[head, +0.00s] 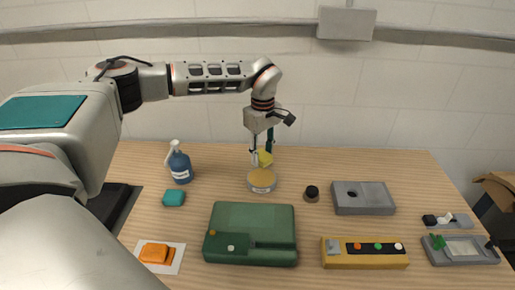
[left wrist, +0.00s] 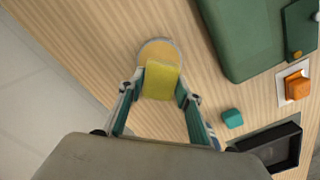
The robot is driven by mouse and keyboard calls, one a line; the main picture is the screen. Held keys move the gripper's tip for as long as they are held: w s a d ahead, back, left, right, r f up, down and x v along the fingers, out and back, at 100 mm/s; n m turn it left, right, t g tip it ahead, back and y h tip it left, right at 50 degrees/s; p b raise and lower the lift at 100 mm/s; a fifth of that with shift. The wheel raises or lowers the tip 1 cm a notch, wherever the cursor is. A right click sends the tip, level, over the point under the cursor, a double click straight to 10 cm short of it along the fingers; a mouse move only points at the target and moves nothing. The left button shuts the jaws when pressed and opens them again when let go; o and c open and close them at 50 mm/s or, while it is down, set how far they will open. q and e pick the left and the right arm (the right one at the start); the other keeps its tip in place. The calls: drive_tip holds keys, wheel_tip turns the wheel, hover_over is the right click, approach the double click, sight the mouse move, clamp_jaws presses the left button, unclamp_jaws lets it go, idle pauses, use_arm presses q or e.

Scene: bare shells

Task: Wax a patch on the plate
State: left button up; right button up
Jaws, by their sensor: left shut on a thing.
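My left gripper (head: 261,156) is shut on a yellow applicator pad (head: 265,158). In the left wrist view the pad (left wrist: 161,80) sits between the two fingertips (left wrist: 158,90). A round tin (head: 262,182) with a tan, wax-like top stands on the table right below the pad. In the left wrist view the pad covers the near part of the tin (left wrist: 158,46). I cannot tell whether pad and tin touch. A grey plate-like block (head: 375,198) with a dark hole lies to the right. I cannot tell for sure which thing is the plate. My right gripper is not in view.
A green case (head: 250,222) lies in front of the tin. A blue spray bottle (head: 179,165) and a teal block (head: 174,198) stand left.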

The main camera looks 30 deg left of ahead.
use_arm(q)
drive_tip(key=shift+f, duration=1.35)
drive_tip(key=shift+w+f+b, duration=0.1)
drive_tip(key=shift+f+b, duration=0.25)
drive_tip(key=shift+f, duration=0.55)
drive_tip(key=shift+f+b, duration=0.4)
drive_tip(key=shift+b, duration=0.05)
drive_tip(key=shift+f+b, duration=0.35)
drive_tip(key=shift+b, duration=0.1)
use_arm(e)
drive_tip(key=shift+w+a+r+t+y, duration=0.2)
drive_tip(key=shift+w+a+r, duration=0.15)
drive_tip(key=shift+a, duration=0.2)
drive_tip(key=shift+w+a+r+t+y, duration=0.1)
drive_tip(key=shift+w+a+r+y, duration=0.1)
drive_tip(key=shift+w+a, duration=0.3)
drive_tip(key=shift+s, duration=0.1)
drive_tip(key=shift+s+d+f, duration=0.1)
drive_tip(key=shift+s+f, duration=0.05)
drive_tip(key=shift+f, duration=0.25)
